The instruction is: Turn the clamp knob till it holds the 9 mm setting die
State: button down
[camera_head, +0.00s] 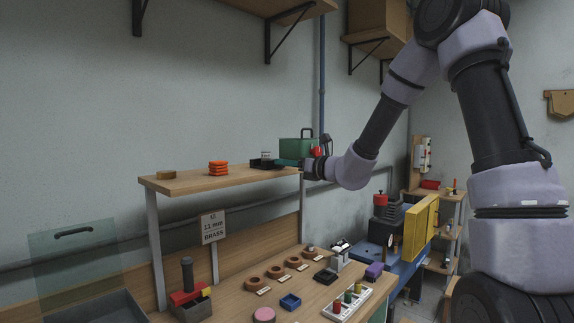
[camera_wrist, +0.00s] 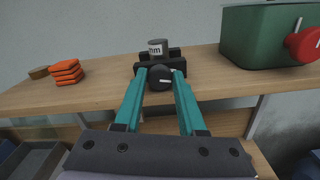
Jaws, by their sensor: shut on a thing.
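The clamp (camera_wrist: 174,54) is a small black fixture on the upper wooden shelf. A grey cylindrical die (camera_wrist: 157,47) with a label ending in "mm" stands upright between its dark jaws; whether both jaws touch it I cannot tell. The black round clamp knob (camera_wrist: 160,84) faces me, its white mark near level. My gripper (camera_wrist: 158,74) has its teal fingers shut on the knob from both sides. In the head view the clamp (camera_head: 262,163) and die (camera_head: 266,155) show small, with my gripper (camera_head: 290,163) at their right; the knob is hidden there.
A green box (camera_wrist: 262,35) with a red round part (camera_wrist: 305,44) stands close to the right. Orange stacked pieces (camera_wrist: 66,72) and a small wooden disc (camera_wrist: 39,72) lie left. The shelf (camera_head: 230,179) stands above a bench with rings, blocks and a sign (camera_head: 212,226).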

jog(key=shift+f+m, duration=0.1)
jog(key=shift+m, duration=1.4)
jog(key=c, duration=0.8)
grip_release()
jog(key=v, duration=1)
jog(key=shift+s+d, duration=0.25)
jog(key=shift+d, duration=0.05)
